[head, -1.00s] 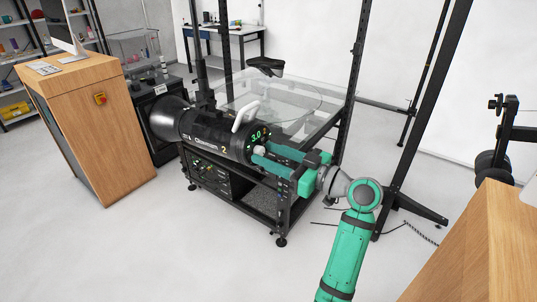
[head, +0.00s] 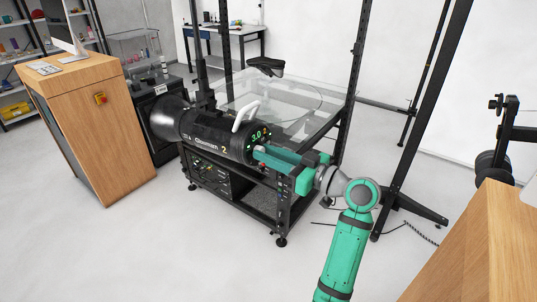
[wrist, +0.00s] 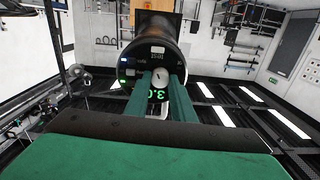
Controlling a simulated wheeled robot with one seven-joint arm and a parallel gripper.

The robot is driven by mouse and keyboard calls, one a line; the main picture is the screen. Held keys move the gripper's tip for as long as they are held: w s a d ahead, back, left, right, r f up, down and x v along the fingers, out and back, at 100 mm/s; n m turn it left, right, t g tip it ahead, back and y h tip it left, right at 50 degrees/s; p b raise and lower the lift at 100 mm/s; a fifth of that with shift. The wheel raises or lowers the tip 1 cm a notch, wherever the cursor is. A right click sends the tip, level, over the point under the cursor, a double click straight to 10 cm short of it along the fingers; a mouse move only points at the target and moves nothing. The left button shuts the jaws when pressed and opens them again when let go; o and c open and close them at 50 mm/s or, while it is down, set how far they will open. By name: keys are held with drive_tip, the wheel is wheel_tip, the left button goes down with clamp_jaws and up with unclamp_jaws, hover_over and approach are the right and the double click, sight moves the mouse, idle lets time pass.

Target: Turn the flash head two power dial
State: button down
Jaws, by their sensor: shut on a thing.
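The flash head (head: 215,137) is a black cylinder marked 2, with a white handle (head: 245,114) on top and a green 3.0 readout on its rear face. It also shows in the wrist view (wrist: 155,42). The power dial (wrist: 161,75) is a small pale round knob on that rear face. My green gripper (head: 260,157) reaches in from the right, and its fingertips (wrist: 161,82) lie on both sides of the dial, shut on it. In the head view the fingers hide the dial.
The flash head sits beside a black frame with a glass top (head: 290,100). A wooden cabinet (head: 90,130) stands at left and a wooden surface (head: 485,250) at lower right. A black stand (head: 425,110) rises to the right of my arm. Open floor lies in front.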

drive_tip(key=shift+m+t+h, duration=0.3)
drive_tip(key=shift+m, duration=2.2)
drive_tip(key=c, duration=1.5)
unclamp_jaws()
drive_tip(key=shift+s+d, duration=0.1)
drive_tip(key=v, duration=1)
drive_tip(key=shift+s+d, duration=0.2)
